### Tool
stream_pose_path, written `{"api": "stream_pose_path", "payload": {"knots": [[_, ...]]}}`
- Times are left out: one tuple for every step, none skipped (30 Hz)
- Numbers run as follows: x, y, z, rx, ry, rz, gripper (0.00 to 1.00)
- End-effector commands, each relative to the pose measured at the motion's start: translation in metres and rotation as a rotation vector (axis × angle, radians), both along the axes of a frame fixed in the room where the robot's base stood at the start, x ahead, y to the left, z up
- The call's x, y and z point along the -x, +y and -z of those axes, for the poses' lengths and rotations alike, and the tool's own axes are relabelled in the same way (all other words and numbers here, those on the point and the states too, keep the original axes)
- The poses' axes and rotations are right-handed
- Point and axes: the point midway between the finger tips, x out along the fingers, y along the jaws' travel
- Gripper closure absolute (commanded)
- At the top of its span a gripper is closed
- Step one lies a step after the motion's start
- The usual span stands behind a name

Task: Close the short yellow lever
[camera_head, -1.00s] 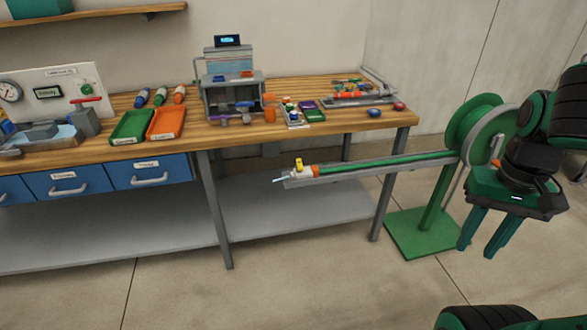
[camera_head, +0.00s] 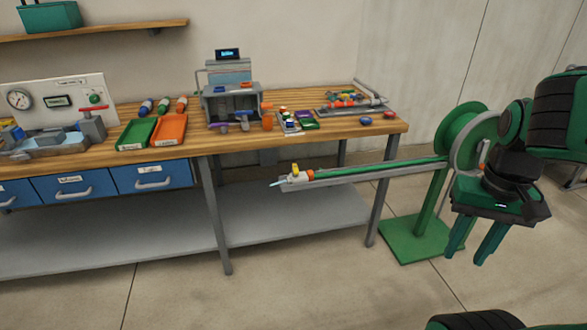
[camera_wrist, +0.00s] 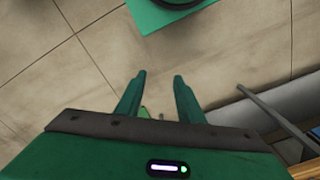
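A small yellow lever (camera_head: 295,169) stands up on a white fitting (camera_head: 299,178) at the left end of a grey rail in the head view. My gripper (camera_head: 466,254) hangs at the right, pointing down, far from the lever. Its two green fingers are apart with nothing between them, as the wrist view (camera_wrist: 161,82) also shows. The lever cannot be made out in the wrist view.
The grey rail with a green hose (camera_head: 380,169) runs from the fitting to a green reel (camera_head: 466,135) on a green base plate (camera_head: 415,240). A wooden bench (camera_head: 200,147) with trays, bottles and a grey box (camera_head: 232,105) stands behind. The floor in front is clear.

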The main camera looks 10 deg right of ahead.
Motion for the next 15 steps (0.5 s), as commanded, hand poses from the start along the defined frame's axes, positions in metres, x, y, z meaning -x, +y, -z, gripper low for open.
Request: {"api": "stream_pose_path", "payload": {"knots": [[-0.008,-0.005,0.002,0.014,0.002,0.018,0.66],[-0.014,-0.009,0.004,0.025,0.003,0.034,0.66],[-0.024,-0.016,0.007,0.045,0.003,0.060,0.66],[-0.031,-0.021,0.009,0.062,0.001,0.084,0.66],[-0.039,-0.028,0.012,0.082,-0.003,0.110,0.66],[-0.051,-0.036,0.015,0.112,-0.007,0.146,0.66],[-0.061,-0.043,0.018,0.137,-0.013,0.174,0.66],[-0.070,-0.050,0.022,0.161,-0.018,0.200,0.66],[-0.083,-0.059,0.026,0.198,-0.028,0.236,0.66],[-0.093,-0.065,0.029,0.225,-0.037,0.262,0.66],[-0.103,-0.071,0.032,0.253,-0.047,0.285,0.66],[-0.115,-0.080,0.036,0.290,-0.060,0.316,0.66],[-0.125,-0.086,0.039,0.318,-0.074,0.337,0.66],[-0.135,-0.092,0.041,0.347,-0.087,0.358,0.66],[-0.147,-0.099,0.045,0.385,-0.105,0.382,0.66]]}}
